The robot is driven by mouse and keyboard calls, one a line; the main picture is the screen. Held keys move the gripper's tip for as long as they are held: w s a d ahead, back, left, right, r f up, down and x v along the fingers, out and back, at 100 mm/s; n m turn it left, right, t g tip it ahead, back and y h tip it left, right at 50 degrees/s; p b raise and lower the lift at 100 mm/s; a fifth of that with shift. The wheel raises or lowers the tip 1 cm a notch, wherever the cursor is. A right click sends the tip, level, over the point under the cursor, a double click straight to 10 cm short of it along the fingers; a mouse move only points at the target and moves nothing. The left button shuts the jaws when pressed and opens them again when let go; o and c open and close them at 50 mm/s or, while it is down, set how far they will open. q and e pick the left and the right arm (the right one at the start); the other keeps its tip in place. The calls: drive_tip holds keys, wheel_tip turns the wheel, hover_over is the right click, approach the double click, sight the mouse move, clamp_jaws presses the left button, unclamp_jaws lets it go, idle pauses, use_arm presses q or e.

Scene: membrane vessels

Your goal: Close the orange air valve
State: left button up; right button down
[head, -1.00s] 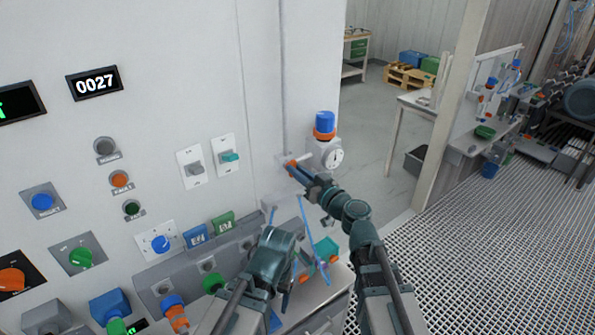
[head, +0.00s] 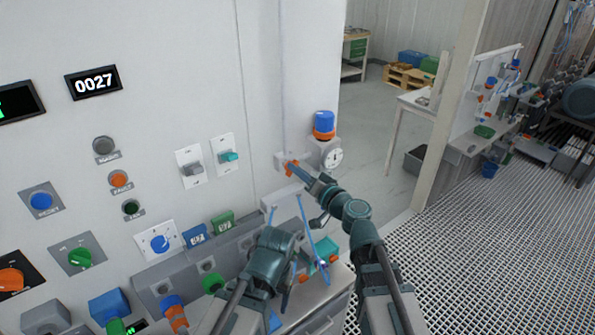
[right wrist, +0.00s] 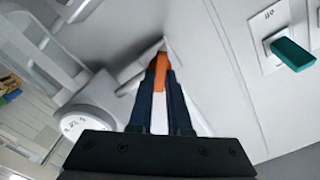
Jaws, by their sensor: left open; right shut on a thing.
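The orange air valve (head: 289,168) is on the wall, left of a white round gauge. My right gripper (head: 302,174) reaches it from the lower right. In the right wrist view, the orange valve handle (right wrist: 161,71) lies between the two dark fingers of my right gripper (right wrist: 161,85), which is shut on it. The fingers hide part of the handle. My left gripper (head: 280,308) is low, in front of the wall panel and well below the valve. It is open and apart from the valve, its fingers partly hidden by its own arm.
The white gauge (head: 331,158) with a blue-capped, orange-banded top (head: 324,125) stands close right of the valve. A teal switch (head: 229,156) is to the left. Thin blue hanging things (head: 306,225) are below. The grated floor (head: 460,260) at right is clear.

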drive_tip(key=shift+w+d+f+m, duration=0.1)
drive_tip(key=shift+m, duration=2.3)
drive_tip(key=shift+d+f+m, duration=0.1)
drive_tip(key=shift+m, duration=2.3)
drive_tip(key=c, duration=0.9)
unclamp_jaws()
drive_tip(key=shift+a, duration=0.1)
drive_tip(key=shift+o, duration=0.2)
